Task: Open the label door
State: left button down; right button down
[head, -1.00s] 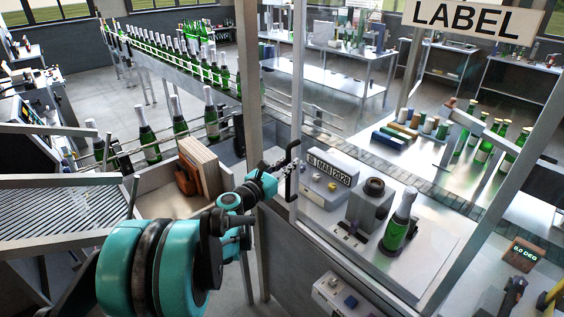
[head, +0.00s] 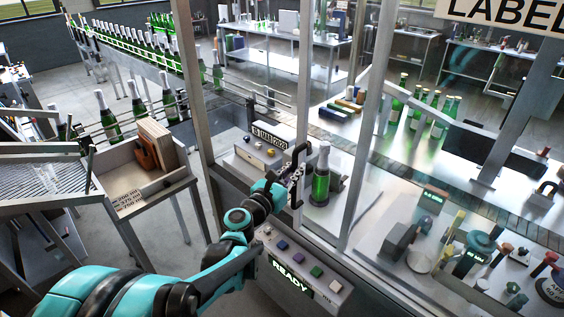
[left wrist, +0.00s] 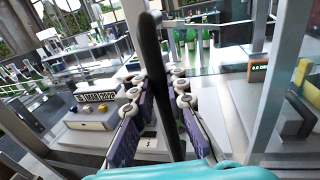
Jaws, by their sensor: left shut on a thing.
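The label door is a clear panel in a metal frame, and its near stile (head: 308,85) stands upright past an open gap. Its black bar handle (head: 303,152) also shows as a dark upright bar in the left wrist view (left wrist: 156,75). My left gripper (head: 292,178) is shut on the handle, with its purple, white-jointed fingers (left wrist: 158,112) on either side of the bar. A green bottle (head: 321,182) with a white top stands on the station deck just right of the handle. My right gripper is not in view.
The date block (head: 270,138) shows left of the stile, through the gap. A panel reading READY (head: 291,278) with coloured buttons is below. A fixed post (head: 197,130) bounds the gap on the left. A wooden bin (head: 125,196) stands farther left. The LABEL sign (head: 505,14) hangs above.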

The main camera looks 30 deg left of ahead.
pick_arm(q)
jog(key=d, duration=0.2)
jog(key=s+d, duration=0.1)
jog(key=d, duration=0.2)
jog(key=s+d, duration=0.1)
jog(key=d, duration=0.2)
jog(key=shift+s+d+p, duration=0.1)
jog(key=shift+s+p, duration=0.05)
jog(key=shift+p, duration=0.15)
jog(key=c, duration=1.5)
grip_release()
jog(key=s+a, duration=0.1)
jog(key=s, duration=1.1)
